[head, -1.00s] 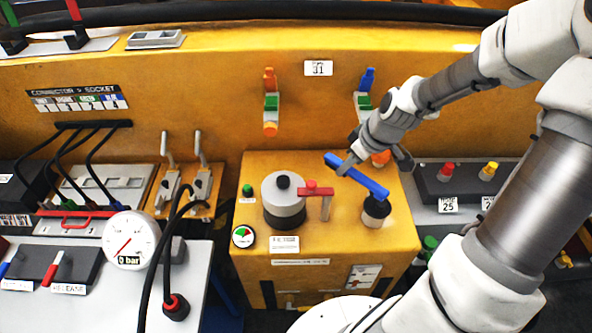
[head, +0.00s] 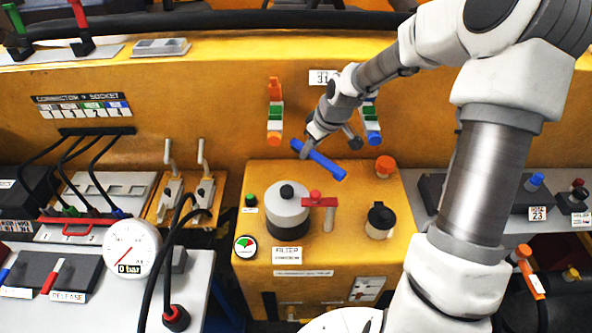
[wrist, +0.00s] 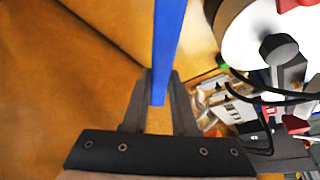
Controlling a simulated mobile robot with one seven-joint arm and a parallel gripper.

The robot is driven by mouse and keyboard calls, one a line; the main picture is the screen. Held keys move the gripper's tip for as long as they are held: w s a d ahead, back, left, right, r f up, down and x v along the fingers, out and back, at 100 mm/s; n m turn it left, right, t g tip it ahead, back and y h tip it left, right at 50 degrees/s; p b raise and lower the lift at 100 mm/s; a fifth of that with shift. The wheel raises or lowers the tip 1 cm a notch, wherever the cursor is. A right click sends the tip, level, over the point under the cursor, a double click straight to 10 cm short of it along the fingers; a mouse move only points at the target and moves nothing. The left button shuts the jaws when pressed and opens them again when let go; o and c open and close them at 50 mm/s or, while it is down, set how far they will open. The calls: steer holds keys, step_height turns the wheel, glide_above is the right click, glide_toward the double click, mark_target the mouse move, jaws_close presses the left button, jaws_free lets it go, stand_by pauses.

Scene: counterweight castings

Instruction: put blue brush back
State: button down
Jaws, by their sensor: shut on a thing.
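The blue brush (head: 325,163) shows as a long blue bar, tilted down to the right in the head view. My gripper (head: 306,152) is shut on it near its upper left end and holds it in the air above the yellow box. In the wrist view the blue brush (wrist: 168,45) runs between the two fingers of my gripper (wrist: 158,85). No bristles can be made out. A dark cup (head: 381,222) stands on the right of the box top, below and right of the brush's lower end and apart from it.
The yellow box (head: 345,240) also bears a grey-and-black canister (head: 287,208), a red-handled lever (head: 318,200) and an orange cap (head: 385,166). Two coloured fittings, one orange-topped (head: 275,110) and one blue-ended (head: 372,125), hang on the wall behind. A gauge (head: 131,250) stands left.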

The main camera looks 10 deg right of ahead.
mark_target(294, 140)
steer(key=w+a, duration=0.1)
steer(key=w, duration=0.1)
steer(key=w+a, duration=0.2)
steer(key=shift+w+p, duration=0.15)
steer(key=shift+p, duration=0.25)
step_height(294, 140, down, 8)
steer(key=shift+d+p, duration=0.1)
steer(key=shift+p, duration=0.25)
steer(key=shift+f, duration=2)
steer(key=shift+f, duration=0.15)
steer(key=c, duration=0.7)
jaws_free()
